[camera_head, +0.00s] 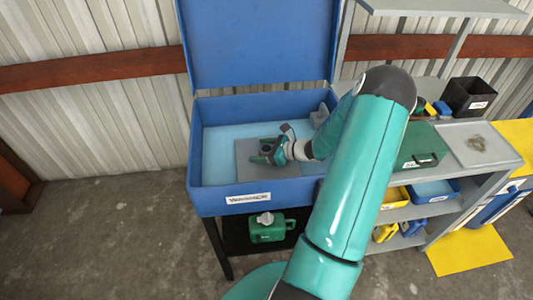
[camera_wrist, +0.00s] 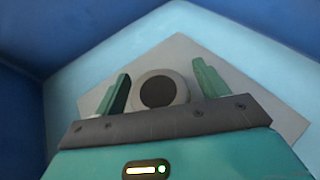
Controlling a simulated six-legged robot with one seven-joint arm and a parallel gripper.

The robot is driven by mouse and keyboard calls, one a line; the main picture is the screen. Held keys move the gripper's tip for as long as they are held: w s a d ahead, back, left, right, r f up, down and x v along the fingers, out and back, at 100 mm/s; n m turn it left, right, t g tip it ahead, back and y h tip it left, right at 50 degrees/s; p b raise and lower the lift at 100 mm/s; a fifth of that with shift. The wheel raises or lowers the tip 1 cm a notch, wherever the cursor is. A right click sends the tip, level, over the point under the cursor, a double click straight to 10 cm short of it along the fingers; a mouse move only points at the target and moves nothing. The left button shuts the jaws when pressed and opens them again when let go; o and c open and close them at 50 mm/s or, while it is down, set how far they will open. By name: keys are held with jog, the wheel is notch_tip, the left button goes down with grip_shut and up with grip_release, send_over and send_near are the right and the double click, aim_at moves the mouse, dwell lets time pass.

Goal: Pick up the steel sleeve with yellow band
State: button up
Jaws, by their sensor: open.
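A round grey sleeve (camera_wrist: 136,90) with a dark hole stands on a grey plate (camera_wrist: 185,48) in the wrist view, seen from above. No yellow band shows on it from this angle. My gripper (camera_wrist: 160,78) is open, with one green finger on each side of the sleeve and a gap visible at each side. In the head view, my gripper (camera_head: 268,150) is low inside the blue washer basin (camera_head: 205,201), over the grey plate (camera_head: 247,174). The sleeve is mostly hidden there by the gripper.
The basin's walls surround my gripper, and its blue lid (camera_head: 255,45) stands open behind. A small grey fitting (camera_head: 319,115) is at the back right. A green jug (camera_head: 267,229) sits below. Shelves with a green case (camera_head: 420,147) and bins stand at right.

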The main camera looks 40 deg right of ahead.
jog(key=c, duration=1.2)
jog(key=shift+c, duration=0.6)
jog(key=shift+r, duration=0.15)
